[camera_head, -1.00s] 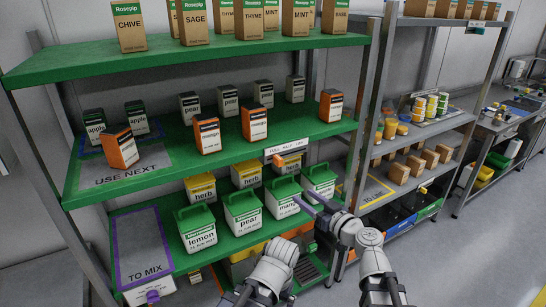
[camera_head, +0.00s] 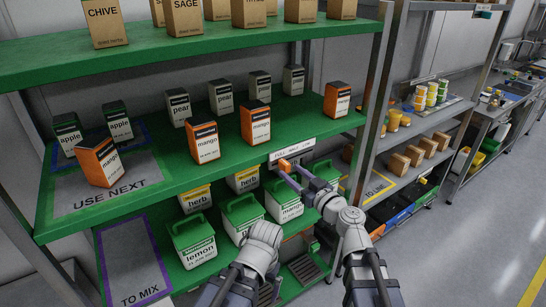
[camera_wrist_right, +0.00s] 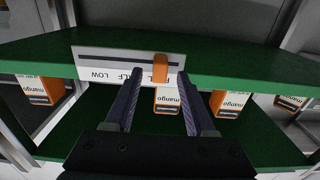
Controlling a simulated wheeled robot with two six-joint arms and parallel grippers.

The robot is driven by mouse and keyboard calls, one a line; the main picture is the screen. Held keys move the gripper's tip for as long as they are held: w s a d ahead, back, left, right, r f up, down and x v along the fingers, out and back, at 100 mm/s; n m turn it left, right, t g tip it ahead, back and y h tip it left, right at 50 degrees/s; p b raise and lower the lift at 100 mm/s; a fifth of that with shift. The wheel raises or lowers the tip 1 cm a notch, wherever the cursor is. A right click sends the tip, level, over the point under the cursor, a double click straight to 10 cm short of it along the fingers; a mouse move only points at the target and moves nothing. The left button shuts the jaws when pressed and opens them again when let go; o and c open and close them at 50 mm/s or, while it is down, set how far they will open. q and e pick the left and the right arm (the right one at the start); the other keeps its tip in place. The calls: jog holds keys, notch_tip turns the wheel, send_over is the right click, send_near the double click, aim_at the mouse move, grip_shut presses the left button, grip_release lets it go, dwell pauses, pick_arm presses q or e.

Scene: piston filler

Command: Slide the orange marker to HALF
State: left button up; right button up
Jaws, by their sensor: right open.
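The orange marker (camera_head: 285,165) sits on a white label strip (camera_head: 291,151) on the front edge of the green middle shelf. The strip reads FULL, HALF, LOW. My right gripper (camera_head: 291,177) is open at the marker. In the wrist view its two fingertips (camera_wrist_right: 159,80) stand on either side of the marker, with gaps visible; contact is not apparent. My left gripper is not in view.
Orange mango boxes (camera_head: 255,123) stand on the shelf above the strip. Green-lidded tubs (camera_head: 243,216) stand on the shelf below, close to my right arm. A grey rack (camera_head: 412,170) with other goods is at right. Open floor lies at the lower right.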

aim_at(279, 161)
jog(key=shift+x, duration=3.9)
grip_shut()
